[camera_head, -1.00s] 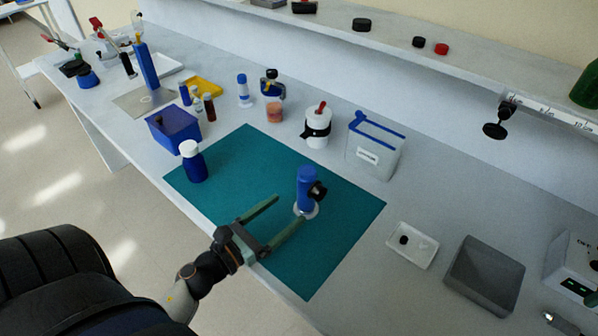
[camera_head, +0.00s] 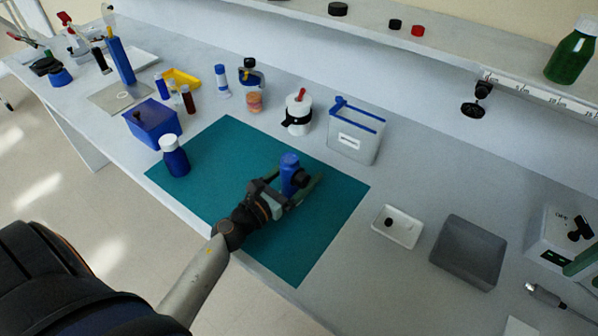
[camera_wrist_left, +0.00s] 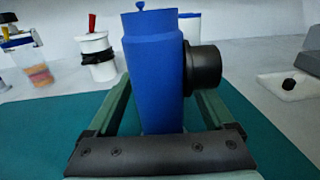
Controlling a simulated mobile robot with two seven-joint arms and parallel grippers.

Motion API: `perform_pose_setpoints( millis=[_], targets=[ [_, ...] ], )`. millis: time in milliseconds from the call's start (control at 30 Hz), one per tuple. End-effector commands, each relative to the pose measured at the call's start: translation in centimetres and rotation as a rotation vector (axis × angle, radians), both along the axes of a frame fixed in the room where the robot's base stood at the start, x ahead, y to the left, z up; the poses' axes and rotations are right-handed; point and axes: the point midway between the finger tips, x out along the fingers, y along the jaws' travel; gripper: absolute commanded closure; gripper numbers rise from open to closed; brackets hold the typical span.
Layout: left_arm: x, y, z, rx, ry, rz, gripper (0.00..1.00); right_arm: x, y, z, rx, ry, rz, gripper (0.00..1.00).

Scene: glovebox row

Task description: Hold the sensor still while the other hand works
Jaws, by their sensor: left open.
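The sensor appears to be the upright blue body (camera_head: 289,172) with a black round part on its side, standing on the teal mat (camera_head: 325,225). My left gripper (camera_head: 298,180) is open, with one finger on either side of the blue body. In the left wrist view the blue body (camera_wrist_left: 155,75) stands between the two green fingers, its black part (camera_wrist_left: 204,66) sticking out over the right finger. I cannot tell whether either finger touches it. Its base is hidden behind the gripper. My right gripper is not in view.
A white-capped blue bottle (camera_head: 174,158) stands on the mat's left part. A white jar (camera_head: 298,113) and a blue-rimmed bin (camera_head: 355,135) stand behind the mat. A white dish (camera_head: 397,227) and grey tray (camera_head: 468,252) lie right. The mat's front part is clear.

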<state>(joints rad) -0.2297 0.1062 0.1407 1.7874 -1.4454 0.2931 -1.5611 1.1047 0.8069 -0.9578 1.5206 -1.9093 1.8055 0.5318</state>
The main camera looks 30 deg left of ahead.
Motion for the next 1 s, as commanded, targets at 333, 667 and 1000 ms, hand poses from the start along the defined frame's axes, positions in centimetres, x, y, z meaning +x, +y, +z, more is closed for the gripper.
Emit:
perform_pose_setpoints(
  millis=[333, 667, 1000],
  targets=[
    [-0.04, 0.03, 0.0, 0.0, 0.0, 0.0, 0.49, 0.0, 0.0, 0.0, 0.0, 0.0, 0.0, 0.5],
    [-0.04, 0.03, 0.0, 0.0, 0.0, 0.0, 0.86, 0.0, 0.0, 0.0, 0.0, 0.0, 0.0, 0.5],
    [-0.04, 0.03, -0.01, 0.0, 0.0, 0.0, 1.0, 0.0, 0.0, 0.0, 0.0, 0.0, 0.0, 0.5]
  ],
)
